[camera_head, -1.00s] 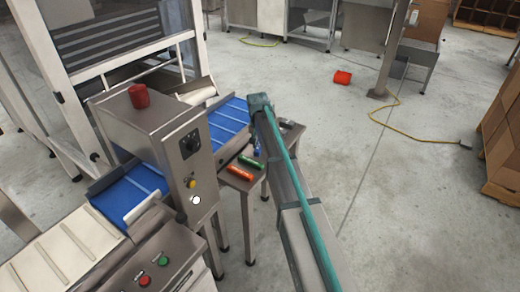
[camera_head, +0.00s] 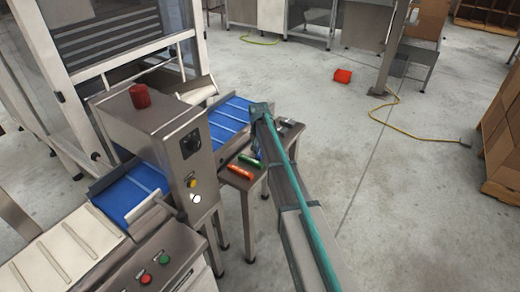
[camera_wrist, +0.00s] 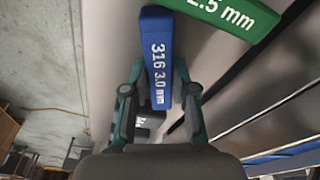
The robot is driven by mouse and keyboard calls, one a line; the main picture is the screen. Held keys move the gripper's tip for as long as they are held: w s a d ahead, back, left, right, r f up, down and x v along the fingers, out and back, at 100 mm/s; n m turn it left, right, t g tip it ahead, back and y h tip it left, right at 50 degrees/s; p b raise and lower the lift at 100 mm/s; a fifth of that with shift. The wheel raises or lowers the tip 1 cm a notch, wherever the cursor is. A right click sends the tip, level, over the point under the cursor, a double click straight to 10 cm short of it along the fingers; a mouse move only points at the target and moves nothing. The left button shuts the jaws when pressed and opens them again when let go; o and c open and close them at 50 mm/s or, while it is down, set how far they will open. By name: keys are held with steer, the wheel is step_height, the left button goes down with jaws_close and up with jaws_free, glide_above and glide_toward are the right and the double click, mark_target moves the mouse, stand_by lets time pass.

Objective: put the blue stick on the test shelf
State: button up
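The blue stick (camera_wrist: 157,60), marked "316 3.0 mm", lies on a grey metal surface in the wrist view. My gripper (camera_wrist: 158,68) is open, with one finger on each side of the blue stick and narrow gaps to it. In the head view my arm mostly hides my gripper and the blue stick. I cannot tell which surface is the test shelf.
A green stick (camera_wrist: 228,14) touches or nearly touches the blue stick's far end. An orange stick (camera_head: 240,172) lies beside the green one on a small metal table (camera_head: 236,182). A blue-belted conveyor and weigher (camera_head: 165,150) stand left of it. Open floor lies right.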

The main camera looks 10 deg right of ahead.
mark_target(259, 153)
steer(key=o, duration=0.4)
steer(key=r, duration=0.4)
steer(key=s+r, duration=0.1)
steer(key=r, duration=0.3)
steer(key=r+b, duration=0.1)
steer(key=r, duration=0.3)
steer(key=shift+s+a+r, duration=0.1)
steer(key=shift+s+a, duration=0.2)
steer(key=shift+s, duration=0.05)
